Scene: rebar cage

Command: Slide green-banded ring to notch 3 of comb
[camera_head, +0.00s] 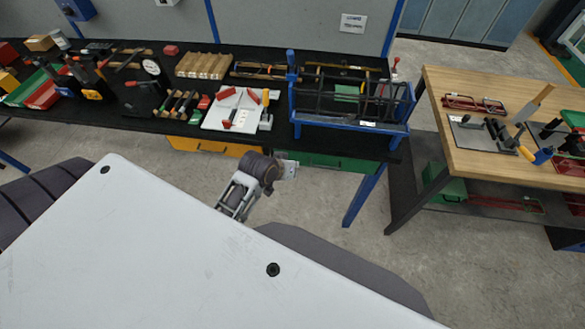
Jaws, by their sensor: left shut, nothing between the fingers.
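The rebar cage (335,108) of dark bars and rings rests in a blue frame (350,124) at the right end of the black bench. A small green patch (346,92) shows among its bars; I cannot tell whether it is the ring's green band. The comb and its notches cannot be made out for certain. My left gripper (233,207) is shut and empty, low in front of the bench and apart from the cage. My white body top partly borders it. My right gripper is not in view.
The black bench (108,118) holds a slotted wooden block (205,65), a white board (231,109) with red-handled tools, clamps and bins. A wooden table (470,150) with tools stands at right. Open floor lies between bench, table and me.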

